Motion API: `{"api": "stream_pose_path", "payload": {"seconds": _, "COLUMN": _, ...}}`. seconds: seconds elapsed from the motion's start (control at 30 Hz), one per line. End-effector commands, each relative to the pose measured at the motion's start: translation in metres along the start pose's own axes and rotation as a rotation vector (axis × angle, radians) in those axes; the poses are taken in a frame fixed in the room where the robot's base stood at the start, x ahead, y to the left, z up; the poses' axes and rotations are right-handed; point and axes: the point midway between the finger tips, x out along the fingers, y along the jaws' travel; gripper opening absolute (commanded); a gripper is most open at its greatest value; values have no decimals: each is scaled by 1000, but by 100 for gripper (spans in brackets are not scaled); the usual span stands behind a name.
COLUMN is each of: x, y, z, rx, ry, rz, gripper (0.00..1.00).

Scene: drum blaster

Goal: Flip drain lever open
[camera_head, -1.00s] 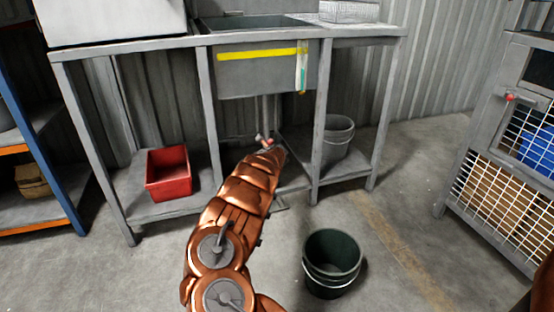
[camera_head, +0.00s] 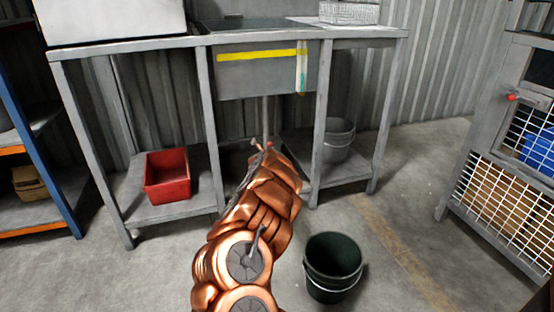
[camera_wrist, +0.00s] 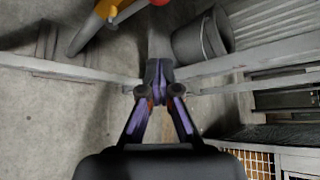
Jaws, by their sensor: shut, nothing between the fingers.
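The sink's basin (camera_head: 265,74) hangs in the grey bench frame, with a thin drain pipe (camera_head: 266,112) below it. The lever area at the pipe's lower end is mostly hidden behind my arm in the head view. In the wrist view, an orange-yellow fitting (camera_wrist: 108,9) on a grey pipe (camera_wrist: 88,32) shows at the top edge, with a small red piece, likely the lever, cut off beside it. My gripper (camera_wrist: 158,68) is shut and empty, apart from the fitting and below it in the picture. Its fingertips are hidden in the head view.
A grey bucket (camera_head: 338,138) and a red bin (camera_head: 167,175) stand on the bench's lower shelf. A dark green bucket (camera_head: 333,262) stands on the floor in front. Bench legs (camera_head: 319,125) flank the space under the sink. A caged rack (camera_head: 500,180) stands at right.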

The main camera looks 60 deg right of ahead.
Motion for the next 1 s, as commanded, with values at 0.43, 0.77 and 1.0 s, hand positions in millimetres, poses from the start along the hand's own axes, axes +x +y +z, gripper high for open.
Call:
{"api": "stream_pose_path", "payload": {"seconds": 0.43, "x": -22, "y": 3, "z": -1, "rx": 2, "ry": 0, "rz": 2, "gripper": 0}}
{"api": "stream_pose_path", "payload": {"seconds": 0.77, "x": -26, "y": 3, "z": 0, "rx": 1, "ry": -2, "rz": -1, "gripper": 0}}
{"api": "stream_pose_path", "payload": {"seconds": 1.0, "x": -25, "y": 3, "z": 0, "rx": 1, "ry": -1, "rz": -1, "gripper": 0}}
